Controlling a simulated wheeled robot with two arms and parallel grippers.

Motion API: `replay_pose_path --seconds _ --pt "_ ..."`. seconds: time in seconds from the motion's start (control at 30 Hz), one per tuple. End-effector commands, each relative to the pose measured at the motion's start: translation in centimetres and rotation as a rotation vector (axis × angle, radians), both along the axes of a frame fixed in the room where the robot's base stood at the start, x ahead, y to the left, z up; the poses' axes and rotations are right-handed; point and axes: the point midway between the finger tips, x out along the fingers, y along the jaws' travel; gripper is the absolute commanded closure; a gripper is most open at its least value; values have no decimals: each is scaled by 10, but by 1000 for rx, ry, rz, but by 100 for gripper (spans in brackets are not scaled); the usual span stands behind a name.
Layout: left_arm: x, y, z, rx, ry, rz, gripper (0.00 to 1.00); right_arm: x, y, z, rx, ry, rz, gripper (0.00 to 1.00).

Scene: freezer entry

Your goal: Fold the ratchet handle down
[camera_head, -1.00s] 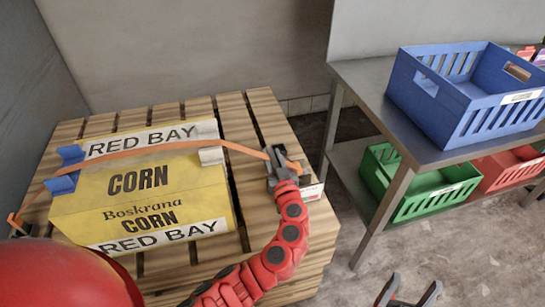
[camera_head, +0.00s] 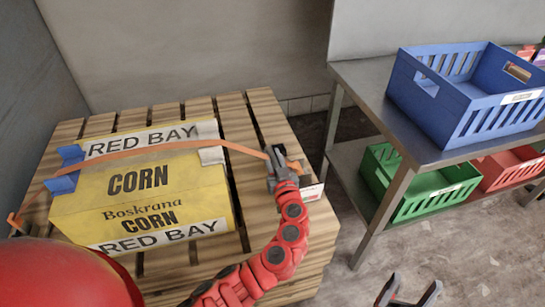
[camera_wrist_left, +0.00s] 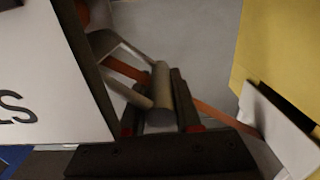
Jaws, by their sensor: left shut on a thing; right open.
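My left gripper (camera_head: 274,160) is at the ratchet (camera_head: 284,168) on the pallet's right edge, and its fingers largely hide the ratchet in the head view. In the left wrist view the grey ratchet handle (camera_wrist_left: 161,95), with a round crossbar, lies between the two dark fingers of the left gripper (camera_wrist_left: 158,100), which are shut on it. An orange strap (camera_head: 180,145) runs from the ratchet over the yellow corn carton (camera_head: 190,195) to the pallet's left side. My right gripper (camera_head: 408,292) is open and empty at the bottom, away from the pallet.
The carton sits on a wooden pallet (camera_head: 262,110), with blue (camera_head: 62,185) and white corner guards (camera_head: 211,156) under the strap. A metal table (camera_head: 360,75) at right holds a blue crate (camera_head: 465,110); green (camera_head: 425,195) and red crates (camera_head: 505,170) sit below. Floor between is clear.

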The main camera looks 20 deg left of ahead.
Motion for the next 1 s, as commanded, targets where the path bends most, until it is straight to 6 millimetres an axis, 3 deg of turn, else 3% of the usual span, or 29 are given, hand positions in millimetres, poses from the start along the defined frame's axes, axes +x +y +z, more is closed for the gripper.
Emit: replay_pose_path --seconds 0.67,1.0 --pt "1 -3 1 24 18 -3 100 0 0 -2 0 0 0 30" --pt "9 -15 12 139 94 -4 100 0 0 -8 0 0 0 30"
